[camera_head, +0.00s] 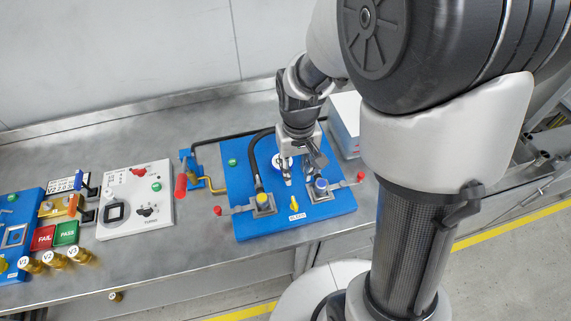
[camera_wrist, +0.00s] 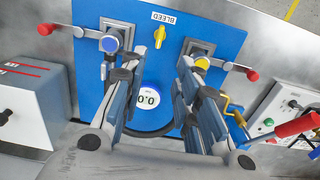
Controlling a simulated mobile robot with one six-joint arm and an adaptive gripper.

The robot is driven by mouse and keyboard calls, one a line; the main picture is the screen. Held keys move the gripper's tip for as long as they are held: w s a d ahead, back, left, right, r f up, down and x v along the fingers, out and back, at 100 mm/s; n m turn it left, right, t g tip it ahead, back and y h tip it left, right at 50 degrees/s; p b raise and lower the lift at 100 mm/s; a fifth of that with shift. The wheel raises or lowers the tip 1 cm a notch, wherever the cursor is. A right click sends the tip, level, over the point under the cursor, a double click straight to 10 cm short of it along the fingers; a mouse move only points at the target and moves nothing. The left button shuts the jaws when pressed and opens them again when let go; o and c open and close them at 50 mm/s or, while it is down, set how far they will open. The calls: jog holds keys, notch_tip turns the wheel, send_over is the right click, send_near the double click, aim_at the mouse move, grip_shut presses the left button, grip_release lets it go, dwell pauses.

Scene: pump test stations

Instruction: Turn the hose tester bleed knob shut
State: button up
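The bleed knob (camera_head: 294,203) is a small yellow knob near the front edge of the blue hose tester board (camera_head: 240,180), beside a white BLEED label (camera_head: 297,216). In the wrist view the knob (camera_wrist: 178,42) shows beyond the fingertips, its long side roughly up and down in the picture. My gripper (camera_head: 299,180) points down over the board, a little behind the knob. Its two fingers (camera_wrist: 172,52) are apart with nothing between them. I see no contact with the knob. A round gauge (camera_wrist: 148,97) reading 0.0 shows between the fingers.
Clamped fittings with a yellow cap (camera_head: 262,198) and a blue cap (camera_head: 321,184) flank the knob, each with a red-ended lever. A black hose (camera_head: 254,160) curves to the yellow one. A white box (camera_head: 345,120) stands behind right; a white switch panel (camera_head: 135,200) stands left.

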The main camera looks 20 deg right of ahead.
aim_at(294, 202)
notch_tip(294, 202, down, 17)
jog(key=b, duration=0.4)
jog(key=shift+r+b, duration=0.2)
jog(key=shift+b, duration=0.1)
grip_shut()
